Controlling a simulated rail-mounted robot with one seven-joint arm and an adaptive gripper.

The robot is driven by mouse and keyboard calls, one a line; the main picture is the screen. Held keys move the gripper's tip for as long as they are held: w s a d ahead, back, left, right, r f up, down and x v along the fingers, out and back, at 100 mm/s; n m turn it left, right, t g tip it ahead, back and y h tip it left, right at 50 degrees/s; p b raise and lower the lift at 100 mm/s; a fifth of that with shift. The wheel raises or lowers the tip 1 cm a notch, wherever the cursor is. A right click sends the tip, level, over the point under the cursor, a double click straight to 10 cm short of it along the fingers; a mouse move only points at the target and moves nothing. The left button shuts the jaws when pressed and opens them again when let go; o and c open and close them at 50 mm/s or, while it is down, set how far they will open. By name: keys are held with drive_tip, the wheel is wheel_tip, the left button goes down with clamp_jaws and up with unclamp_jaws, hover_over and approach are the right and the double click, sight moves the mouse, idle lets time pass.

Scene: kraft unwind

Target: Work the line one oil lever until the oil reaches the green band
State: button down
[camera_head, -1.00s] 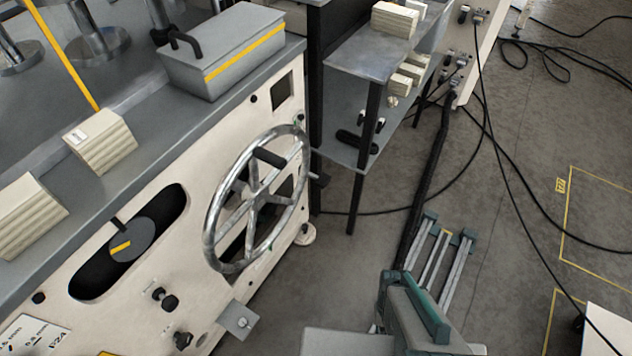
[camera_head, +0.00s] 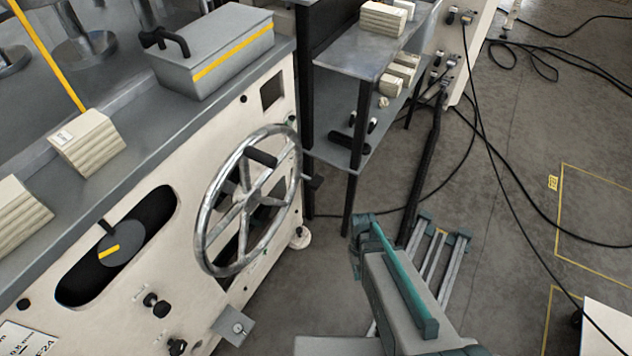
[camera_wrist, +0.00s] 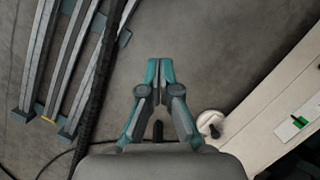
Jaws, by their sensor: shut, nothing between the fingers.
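My gripper (camera_wrist: 160,70) is shut and empty, its teal fingertips together over bare floor in the wrist view. In the head view, my arm's end is right of the cream machine, and its fingers cannot be made out clearly. A short black rod (camera_wrist: 157,131) shows behind the fingers in the wrist view; I cannot tell whether it is the oil lever. A small green-and-white mark (camera_wrist: 293,125) is on the cream machine side at the right; I cannot tell whether it is the oil gauge's green band. No oil level is readable.
A large chrome handwheel (camera_head: 247,200) stands out from the cream machine front (camera_head: 215,275). A round white foot (camera_wrist: 210,122) is right of my gripper. A dark-legged shelf (camera_head: 345,150) stands behind. Metal rails (camera_head: 436,262) and black cables (camera_head: 500,170) lie on the floor.

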drive_tip(key=w+a+r+n+t+b, duration=0.1)
drive_tip(key=w+a+r, duration=0.35)
drive_tip(key=w, duration=0.45)
drive_tip(key=w+a+r+t, duration=0.1)
drive_tip(key=w+a+r, duration=0.2)
drive_tip(key=w+r, duration=0.35)
wheel_tip(320, 180, up, 13)
drive_tip(key=b, duration=0.1)
hover_over(316, 179)
drive_tip(key=shift+w+a+f, duration=0.1)
drive_tip(key=shift+w+f, duration=0.1)
drive_tip(key=shift+w, duration=0.05)
drive_tip(key=shift+f, duration=0.1)
drive_tip(key=f+b, duration=0.6)
drive_tip(key=shift+s+f, duration=0.35)
drive_tip(key=shift+f, duration=0.05)
drive_tip(key=shift+f+b, duration=0.3)
drive_tip(key=shift+f, duration=1.95)
